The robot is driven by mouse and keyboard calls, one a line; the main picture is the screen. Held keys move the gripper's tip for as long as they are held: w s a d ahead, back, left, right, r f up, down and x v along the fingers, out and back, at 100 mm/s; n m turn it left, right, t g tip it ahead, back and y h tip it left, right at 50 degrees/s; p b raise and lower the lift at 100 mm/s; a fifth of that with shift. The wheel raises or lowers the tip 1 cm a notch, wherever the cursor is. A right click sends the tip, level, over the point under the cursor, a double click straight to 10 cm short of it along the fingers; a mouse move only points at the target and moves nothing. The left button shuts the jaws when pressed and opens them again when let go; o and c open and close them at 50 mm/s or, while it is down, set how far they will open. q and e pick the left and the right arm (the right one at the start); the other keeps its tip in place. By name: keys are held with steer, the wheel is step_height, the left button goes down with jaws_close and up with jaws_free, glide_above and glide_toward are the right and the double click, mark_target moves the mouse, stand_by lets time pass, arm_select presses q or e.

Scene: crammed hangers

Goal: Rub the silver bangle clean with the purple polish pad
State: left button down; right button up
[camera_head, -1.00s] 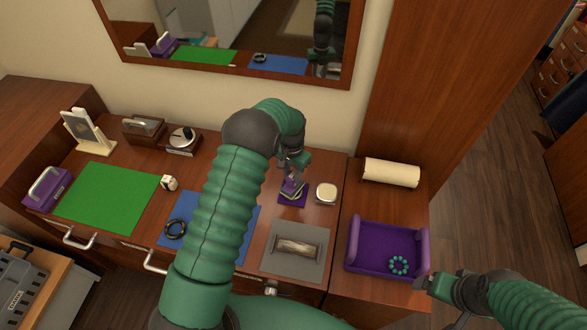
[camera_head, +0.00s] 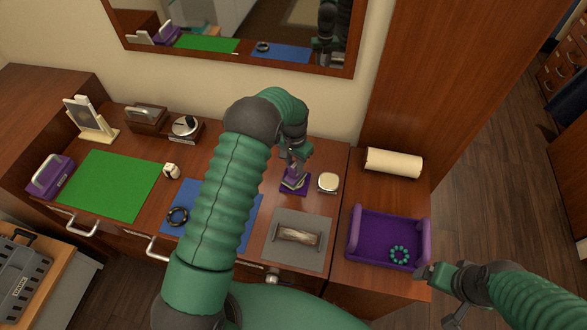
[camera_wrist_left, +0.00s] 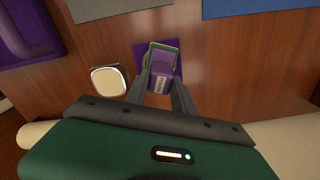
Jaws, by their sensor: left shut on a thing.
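My left gripper (camera_head: 293,173) points down at the back of the counter. It is shut on the purple polish pad (camera_wrist_left: 161,78), a small labelled block with a pale greenish edge. The pad is at a flat purple square (camera_head: 303,188); I cannot tell whether it touches it. A dark ring-shaped bangle (camera_head: 177,217) lies on the blue mat; no bright silver shows on it. A streaked brown-and-grey bar-like piece (camera_head: 298,236) lies on the grey mat. My right gripper (camera_head: 432,276) is beside the purple tray, apart from everything; its jaw state is unclear.
The purple tray (camera_head: 354,240) holds a turquoise bead bracelet (camera_head: 400,255). A white-topped tin (camera_head: 328,182) stands right of the pad. A cream roll (camera_head: 394,163) lies behind the tray. The green mat (camera_head: 108,185) is clear. My left arm crosses the blue mat (camera_head: 187,190).

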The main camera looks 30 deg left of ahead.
arm_select(q)
steer(key=shift+w+a+f+b, duration=0.15)
steer(key=shift+w+b, duration=0.15)
steer(key=shift+w, duration=0.3)
steer(key=shift+w+a+f+b, duration=0.15)
steer(key=shift+w+b, duration=0.15)
steer(key=shift+w, duration=0.25)
steer(key=shift+w+r, duration=0.2)
steer(key=shift+r, duration=0.05)
steer(key=shift+s+r+p, duration=0.1)
steer(key=shift+s+p, duration=0.2)
steer(key=shift+s, duration=0.05)
steer(key=shift+s+d+p, duration=0.15)
steer(key=shift+s+p, duration=0.2)
steer(key=shift+s, duration=0.15)
steer(key=shift+s+d, duration=0.1)
steer(key=shift+s, duration=0.4)
